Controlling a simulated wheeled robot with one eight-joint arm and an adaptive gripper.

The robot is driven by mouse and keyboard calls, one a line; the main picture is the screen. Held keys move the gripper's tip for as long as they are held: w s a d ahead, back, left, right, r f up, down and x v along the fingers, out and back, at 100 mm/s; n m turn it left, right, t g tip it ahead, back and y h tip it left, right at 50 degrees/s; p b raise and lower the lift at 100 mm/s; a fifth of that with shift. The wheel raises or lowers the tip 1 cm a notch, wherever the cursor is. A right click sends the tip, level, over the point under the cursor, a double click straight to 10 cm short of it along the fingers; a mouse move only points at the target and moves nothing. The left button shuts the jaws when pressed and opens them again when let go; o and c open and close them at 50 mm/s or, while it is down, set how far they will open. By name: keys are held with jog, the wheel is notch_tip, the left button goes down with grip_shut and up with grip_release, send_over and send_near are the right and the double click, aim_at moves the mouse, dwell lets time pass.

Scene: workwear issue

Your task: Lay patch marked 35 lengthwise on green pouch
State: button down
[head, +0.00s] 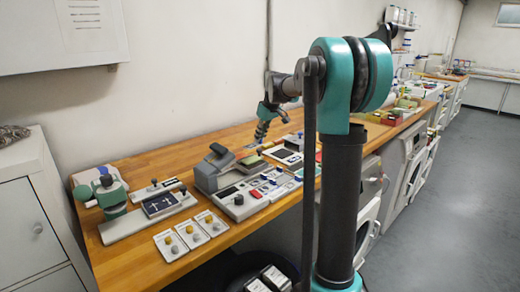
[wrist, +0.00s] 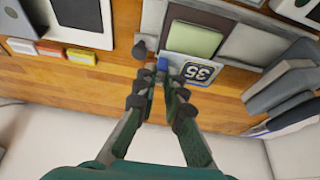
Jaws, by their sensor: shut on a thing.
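The patch marked 35 (wrist: 199,72) is a pale blue card with a dark square bearing white digits, in the wrist view. My gripper (wrist: 161,78) is shut at its left edge, on a small blue tab. The green pouch (wrist: 191,39) is a flat olive-green rectangle just beyond the patch in the wrist view. The patch's upper edge appears to overlap or sit close to its near edge; I cannot tell whether they touch. In the head view my gripper (head: 261,139) hangs low over the bench; the patch is too small to make out there.
The wooden bench (head: 145,165) carries grey devices and a teal press (head: 110,192) at the left. In the wrist view, a grey block-shaped device (wrist: 280,85) stands right of the patch, and small coloured boxes (wrist: 80,56) lie at the left. Bare wood lies on the near side.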

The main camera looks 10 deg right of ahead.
aim_at(262, 144)
jog(key=shift+f, duration=2.75)
jog(key=shift+f, duration=0.15)
jog(key=c, duration=1.6)
grip_release()
jog(key=v, duration=1.2)
jog(key=shift+r, duration=0.25)
